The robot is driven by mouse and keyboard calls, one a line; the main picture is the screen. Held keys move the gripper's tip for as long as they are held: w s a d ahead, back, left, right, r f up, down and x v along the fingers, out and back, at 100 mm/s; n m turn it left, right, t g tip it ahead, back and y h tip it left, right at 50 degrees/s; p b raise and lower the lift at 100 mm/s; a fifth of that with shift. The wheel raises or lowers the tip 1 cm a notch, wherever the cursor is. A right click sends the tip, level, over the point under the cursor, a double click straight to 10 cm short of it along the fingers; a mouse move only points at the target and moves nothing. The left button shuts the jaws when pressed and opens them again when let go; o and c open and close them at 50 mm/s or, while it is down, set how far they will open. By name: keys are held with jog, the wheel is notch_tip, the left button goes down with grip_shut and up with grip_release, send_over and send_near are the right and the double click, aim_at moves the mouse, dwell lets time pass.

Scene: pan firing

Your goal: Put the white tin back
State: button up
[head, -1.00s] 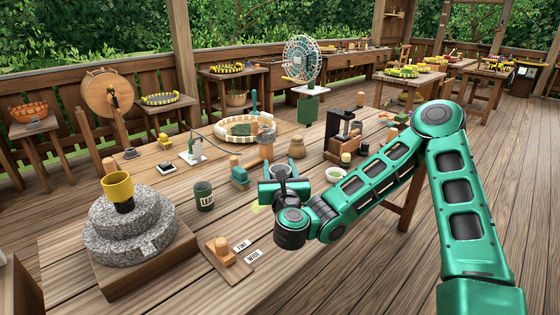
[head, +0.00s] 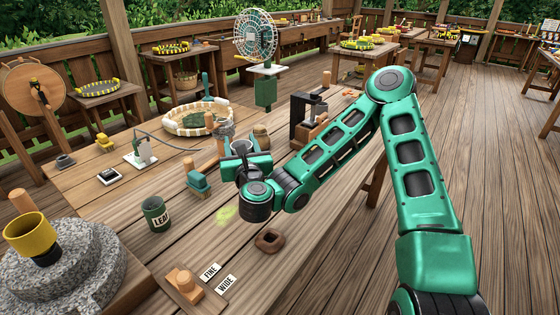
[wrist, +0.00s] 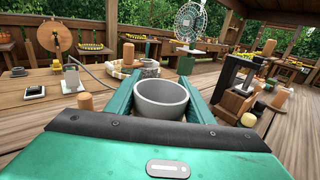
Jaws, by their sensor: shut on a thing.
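The white tin, a pale grey-white open cup, sits between my gripper's fingers in the wrist view (wrist: 162,98). My gripper (wrist: 162,100) is shut on it, one green finger on each side. The tin's mouth faces up and its inside looks empty. In the head view my gripper (head: 244,150) is over the middle of the wooden table (head: 200,255), right of a green-handled brush (head: 198,182). The wrist hides much of the tin there. I cannot tell the tin's exact height above the table.
A green lettered tin (head: 157,213) stands left of my gripper. A brown ring-shaped holder (head: 268,241) and a green powder patch (head: 228,214) lie in front. A stone mill (head: 60,265) fills the near left. A pale-rimmed round basin (head: 198,118) and dark press (head: 305,118) stand behind.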

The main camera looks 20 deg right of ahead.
jog(key=shift+w+d+f, duration=1.15)
jog(key=shift+d+f, duration=0.35)
jog(key=shift+f, duration=0.35)
jog(key=shift+w+d+f, duration=1.1)
jog(key=shift+d+f, duration=0.45)
jog(key=shift+f, duration=0.25)
jog(key=shift+w+d+f, duration=1.15)
jog(key=shift+d+f, duration=0.35)
jog(key=shift+f, duration=0.35)
jog(key=o, duration=1.1)
jog(key=shift+o, duration=0.2)
